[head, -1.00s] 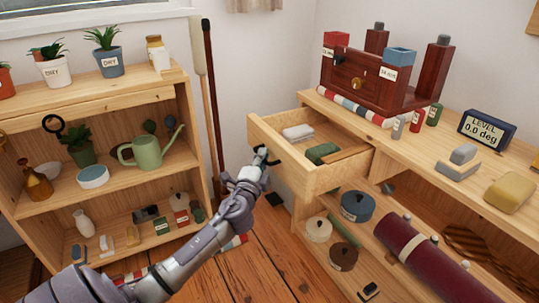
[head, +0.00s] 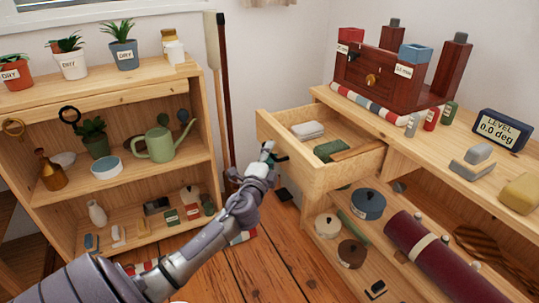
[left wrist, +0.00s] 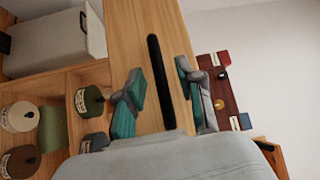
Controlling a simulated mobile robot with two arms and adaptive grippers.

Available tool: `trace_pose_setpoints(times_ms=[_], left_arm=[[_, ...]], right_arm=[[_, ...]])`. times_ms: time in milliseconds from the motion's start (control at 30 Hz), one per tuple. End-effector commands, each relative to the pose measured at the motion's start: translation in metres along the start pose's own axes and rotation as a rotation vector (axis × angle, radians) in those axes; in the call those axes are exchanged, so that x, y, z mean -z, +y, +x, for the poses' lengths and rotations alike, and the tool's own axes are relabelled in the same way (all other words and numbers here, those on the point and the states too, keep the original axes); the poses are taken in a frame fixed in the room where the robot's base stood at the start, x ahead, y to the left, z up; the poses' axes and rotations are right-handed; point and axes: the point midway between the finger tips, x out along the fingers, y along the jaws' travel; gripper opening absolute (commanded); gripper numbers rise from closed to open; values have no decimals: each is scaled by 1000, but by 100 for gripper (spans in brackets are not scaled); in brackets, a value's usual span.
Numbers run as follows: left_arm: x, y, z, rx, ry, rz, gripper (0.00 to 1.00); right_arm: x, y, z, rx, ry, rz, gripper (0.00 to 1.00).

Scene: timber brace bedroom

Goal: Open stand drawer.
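The stand drawer (head: 318,181) is pulled well out of the wooden stand (head: 401,164) on the right. Its front panel also fills the middle of the left wrist view (left wrist: 152,25). A black bar handle (left wrist: 161,80) runs along that panel. My left gripper (head: 268,151) is at the drawer's front. In the left wrist view its teal-padded fingers (left wrist: 161,98) are spread, one on each side of the handle, with gaps to it. The handle is not clear in the head view. My right gripper is in neither view.
The drawer holds a pale item (head: 308,130), a green item (head: 331,150) and a wooden piece. A dark red wooden rig (head: 385,85) stands on the stand. A shelf unit (head: 112,88) with plants and a watering can (head: 158,145) is at left. Bare floor (head: 262,272) lies between.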

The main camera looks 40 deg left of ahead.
Motion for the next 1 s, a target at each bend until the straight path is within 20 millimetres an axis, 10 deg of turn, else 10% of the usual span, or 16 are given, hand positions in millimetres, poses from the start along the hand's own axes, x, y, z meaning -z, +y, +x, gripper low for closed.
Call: trace_pose_setpoints(times_ms=[700,1000], left_arm=[[-1,1,-109,-2,-2,-2,37],[-1,0,-121,0,-1,1,37]], right_arm=[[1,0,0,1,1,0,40],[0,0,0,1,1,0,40]])
